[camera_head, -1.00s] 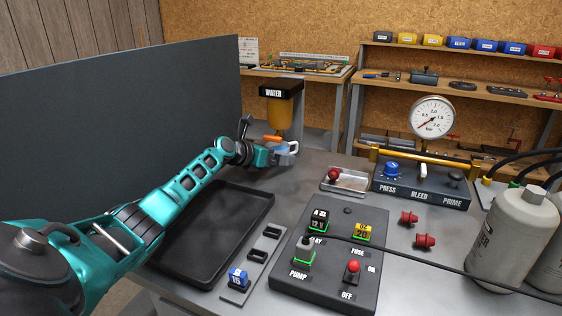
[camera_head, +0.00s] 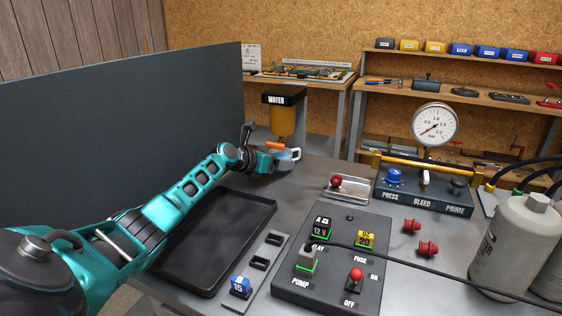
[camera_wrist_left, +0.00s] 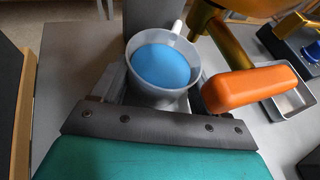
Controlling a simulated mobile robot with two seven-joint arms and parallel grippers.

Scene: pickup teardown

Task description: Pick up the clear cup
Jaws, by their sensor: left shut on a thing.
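The clear cup (camera_head: 290,157) is at the far left part of the bench, below the filter marked WATER (camera_head: 283,116). In the left wrist view the cup (camera_wrist_left: 158,98) looks upright, with blue content inside and a pale handle on its far side. My left gripper (camera_head: 278,160) is shut on the cup, one finger on each side of its wall. The fingers hide part of the cup, and I cannot tell whether its base touches the bench. My right gripper is not in view.
An orange handle (camera_wrist_left: 248,88) under the filter is close beside the cup. A black tray (camera_head: 252,201) lies in front of the cup, a dark upright panel (camera_head: 120,130) stands left. A metal dish (camera_head: 357,187) and a pump panel (camera_head: 325,285) lie to the right.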

